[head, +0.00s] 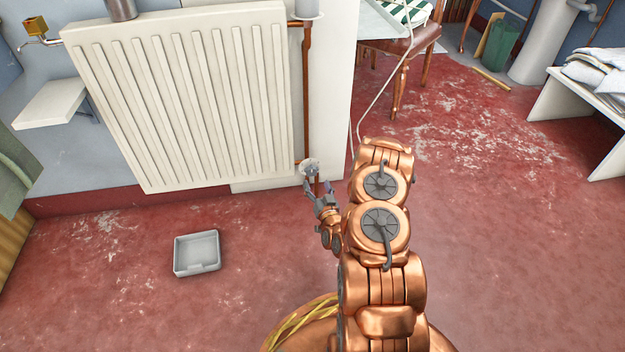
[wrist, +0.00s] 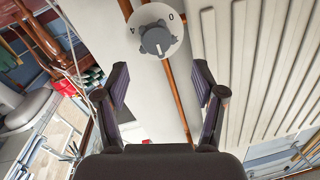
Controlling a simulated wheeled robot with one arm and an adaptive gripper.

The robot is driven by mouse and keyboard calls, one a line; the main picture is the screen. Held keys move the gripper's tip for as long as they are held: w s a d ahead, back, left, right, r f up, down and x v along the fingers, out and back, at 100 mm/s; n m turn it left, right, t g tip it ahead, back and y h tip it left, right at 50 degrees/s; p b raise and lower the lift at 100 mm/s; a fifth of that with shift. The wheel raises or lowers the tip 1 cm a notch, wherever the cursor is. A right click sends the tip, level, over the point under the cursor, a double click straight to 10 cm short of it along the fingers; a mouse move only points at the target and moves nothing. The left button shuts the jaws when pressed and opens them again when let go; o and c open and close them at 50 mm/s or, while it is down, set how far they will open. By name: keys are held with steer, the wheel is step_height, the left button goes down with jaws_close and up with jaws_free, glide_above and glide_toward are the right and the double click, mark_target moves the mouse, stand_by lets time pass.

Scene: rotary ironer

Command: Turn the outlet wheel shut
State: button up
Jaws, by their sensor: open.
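The outlet wheel is a small grey lobed knob (wrist: 156,40) on a round white dial, seen from the front in the wrist view. The dial carries dark marks, among them a 0 at upper right and what looks like a 4 at left. In the head view the wheel (head: 309,165) sits low at the radiator's right bottom corner, beside the copper pipe. My gripper (head: 318,188) is just in front of and below it there. In the wrist view my gripper (wrist: 160,70) is open and empty. The wheel shows beyond the fingertips and above them, apart from both fingers.
The white radiator (head: 185,100) fills the wall left of the wheel. A copper pipe (head: 306,90) runs down beside it, next to a white wall post (head: 330,100). A grey tray (head: 197,253) lies on the red floor at left. A chair (head: 398,60) stands behind.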

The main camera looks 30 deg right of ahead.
mark_target(312, 171)
steer(key=b+x, duration=0.1)
steer(key=x, duration=0.1)
steer(key=b+x, duration=0.1)
steer(key=x, duration=0.1)
steer(key=b+x, duration=0.1)
steer(key=x, duration=0.1)
steer(key=shift+d+f+b, duration=0.15)
steer(key=shift+f+b, duration=0.15)
steer(key=shift+b, duration=0.05)
steer(key=shift+w+d+r, duration=0.1)
steer(key=shift+w+d, duration=0.15)
steer(key=shift+w, duration=0.4)
steer(key=c, duration=1.1)
steer(key=shift+r, duration=0.1)
steer(key=shift+c, duration=0.2)
